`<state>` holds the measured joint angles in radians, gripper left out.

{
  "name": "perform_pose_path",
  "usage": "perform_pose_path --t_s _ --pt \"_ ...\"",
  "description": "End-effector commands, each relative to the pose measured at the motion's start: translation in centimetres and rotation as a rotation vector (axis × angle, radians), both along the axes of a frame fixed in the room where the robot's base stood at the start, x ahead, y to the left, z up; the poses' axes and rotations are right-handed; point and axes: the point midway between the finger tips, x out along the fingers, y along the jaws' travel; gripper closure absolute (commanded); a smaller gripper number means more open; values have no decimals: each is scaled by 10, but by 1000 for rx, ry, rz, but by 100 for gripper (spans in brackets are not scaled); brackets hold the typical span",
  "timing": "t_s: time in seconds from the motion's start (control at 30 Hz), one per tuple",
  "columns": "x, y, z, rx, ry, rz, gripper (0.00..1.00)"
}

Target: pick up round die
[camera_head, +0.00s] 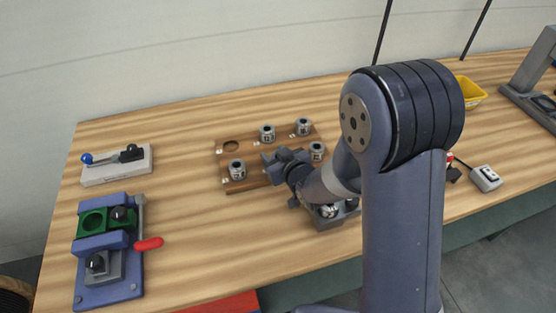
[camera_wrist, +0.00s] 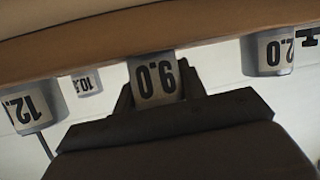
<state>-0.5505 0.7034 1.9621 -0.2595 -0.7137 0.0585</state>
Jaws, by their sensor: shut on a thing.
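The round dies are small grey metal cylinders with printed numbers. Several stand on a brown wooden board (camera_head: 250,151), including one at the back (camera_head: 267,133), one at the back right (camera_head: 303,127), one at the right (camera_head: 316,150) and one at the front left (camera_head: 237,170). My gripper (camera_head: 274,161) is at the front middle of the board. In the wrist view my gripper (camera_wrist: 155,92) is shut on a round die (camera_wrist: 154,78), whose label looks like 9.0. This die is hidden in the head view. I cannot tell whether it is clear of the board.
The board has an empty round recess (camera_head: 231,146) at its back left. A grey block with metal parts (camera_head: 328,221) stands close below my arm. A blue fixture with a red handle (camera_head: 110,245) and a white plate with a lever (camera_head: 117,165) are at left. A yellow bin (camera_head: 470,92) stands at right.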

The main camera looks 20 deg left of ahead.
Motion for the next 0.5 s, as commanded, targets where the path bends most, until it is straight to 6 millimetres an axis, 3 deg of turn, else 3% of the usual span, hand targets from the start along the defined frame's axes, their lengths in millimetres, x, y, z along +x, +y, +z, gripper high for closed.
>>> perform_pose_path --t_s 0.33,0.5 --pt "1 0 3 3 -3 0 100" --pt "1 1 16 5 -5 0 100"
